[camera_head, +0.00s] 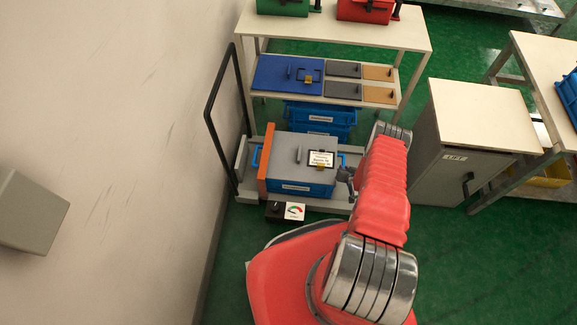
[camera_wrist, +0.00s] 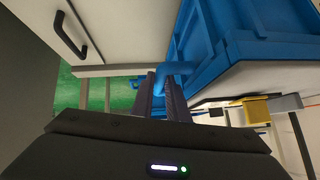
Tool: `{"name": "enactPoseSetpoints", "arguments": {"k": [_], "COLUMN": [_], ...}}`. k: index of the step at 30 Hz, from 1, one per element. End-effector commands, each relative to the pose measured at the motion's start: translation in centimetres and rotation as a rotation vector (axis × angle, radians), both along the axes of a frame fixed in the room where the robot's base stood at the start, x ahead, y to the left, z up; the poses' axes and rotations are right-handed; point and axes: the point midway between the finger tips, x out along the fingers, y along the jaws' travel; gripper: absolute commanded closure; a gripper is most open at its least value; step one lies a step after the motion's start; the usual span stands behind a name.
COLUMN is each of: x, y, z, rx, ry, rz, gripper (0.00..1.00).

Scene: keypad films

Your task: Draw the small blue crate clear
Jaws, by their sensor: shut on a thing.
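A blue crate (camera_head: 300,189) with a grey lid (camera_head: 288,158) sits on a low grey platform by the wall. A white label and a small brass-coloured lock (camera_head: 321,167) lie on the lid. An orange board (camera_head: 266,160) stands against the crate's left side. My gripper (camera_head: 346,175) is at the crate's right side. In the wrist view my gripper (camera_wrist: 164,92) is shut on the blue handle (camera_wrist: 174,68) of the blue crate (camera_wrist: 265,35).
Blue crates (camera_head: 320,117) stand behind, under a shelf table (camera_head: 350,30). A black frame (camera_head: 209,110) rises at the platform's left. A dial box (camera_head: 285,211) sits in front. A grey cabinet (camera_head: 462,165) stands at right.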

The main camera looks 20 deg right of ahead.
Motion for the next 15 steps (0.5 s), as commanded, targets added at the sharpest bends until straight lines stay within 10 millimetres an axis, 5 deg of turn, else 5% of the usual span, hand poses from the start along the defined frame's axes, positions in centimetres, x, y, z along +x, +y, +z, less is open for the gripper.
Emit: {"name": "enactPoseSetpoints", "arguments": {"k": [15], "x": [-0.7], "y": [-1.8], "z": [0.1], "rx": [0.000], "ry": [-0.002], "rz": [-0.002], "gripper": [1.00]}}
